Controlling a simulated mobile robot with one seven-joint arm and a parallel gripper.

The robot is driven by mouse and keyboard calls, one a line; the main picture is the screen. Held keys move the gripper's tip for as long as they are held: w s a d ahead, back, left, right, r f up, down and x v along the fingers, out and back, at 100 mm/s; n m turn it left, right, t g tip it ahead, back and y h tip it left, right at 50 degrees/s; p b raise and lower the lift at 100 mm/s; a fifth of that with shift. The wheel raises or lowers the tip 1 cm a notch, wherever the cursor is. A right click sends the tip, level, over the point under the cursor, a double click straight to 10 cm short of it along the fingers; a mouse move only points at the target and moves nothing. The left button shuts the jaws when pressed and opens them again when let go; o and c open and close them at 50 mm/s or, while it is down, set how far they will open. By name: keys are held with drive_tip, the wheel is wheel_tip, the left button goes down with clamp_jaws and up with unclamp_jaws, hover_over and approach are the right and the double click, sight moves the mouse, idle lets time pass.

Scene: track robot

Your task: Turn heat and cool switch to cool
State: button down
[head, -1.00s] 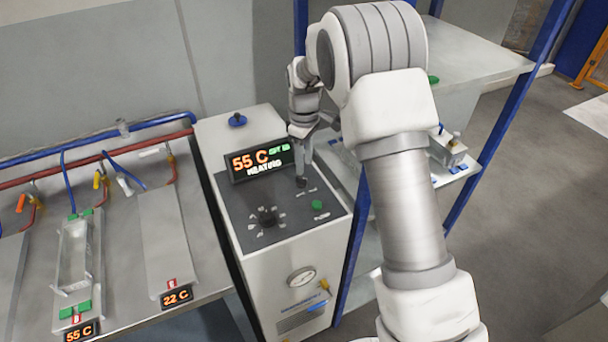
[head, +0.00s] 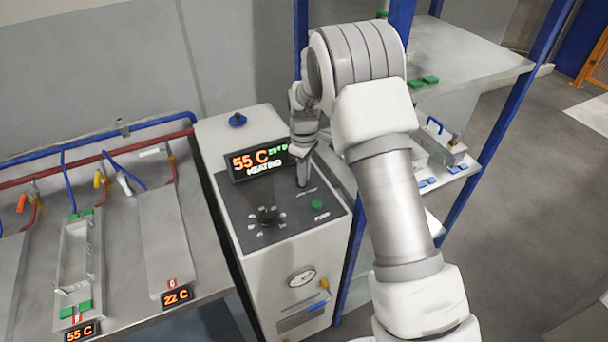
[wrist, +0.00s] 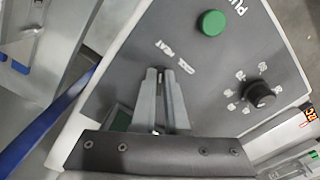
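The control box (head: 285,232) has a dark sloped top panel, with a display (head: 262,160) reading 55 C and what looks like HEATING. My gripper (head: 303,184) points down at the panel just right of the display, where the switch sits. In the wrist view my gripper (wrist: 159,74) has its two fingers close together with a narrow gap, right beside the COOL HEAT label (wrist: 178,54). The switch is hidden by the fingers, so I cannot tell whether they hold it or which way it points.
A green button (head: 317,205) and a black rotary knob (head: 268,215) are close to my gripper on the panel. A blue knob (head: 237,120) is on the box behind. A blue-framed shelf (head: 455,55) stands right, and a metal bench (head: 120,275) left.

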drive_tip(key=shift+m, duration=0.3)
drive_tip(key=m, duration=0.3)
drive_tip(key=m+b, duration=0.1)
drive_tip(key=m, duration=0.2)
drive_tip(key=shift+s+a, duration=0.15)
drive_tip(key=shift+a, duration=0.05)
drive_tip(key=m, duration=0.3)
drive_tip(key=shift+a+m+b, duration=0.1)
drive_tip(key=shift+m+b, duration=0.25)
drive_tip(key=shift+m, duration=0.05)
drive_tip(key=shift+a+m, duration=0.15)
drive_tip(key=shift+m, duration=1.65)
drive_tip(key=c, duration=0.9)
unclamp_jaws()
drive_tip(key=shift+c, duration=0.2)
wheel_tip(320, 180, up, 18)
drive_tip(key=shift+f, duration=0.25)
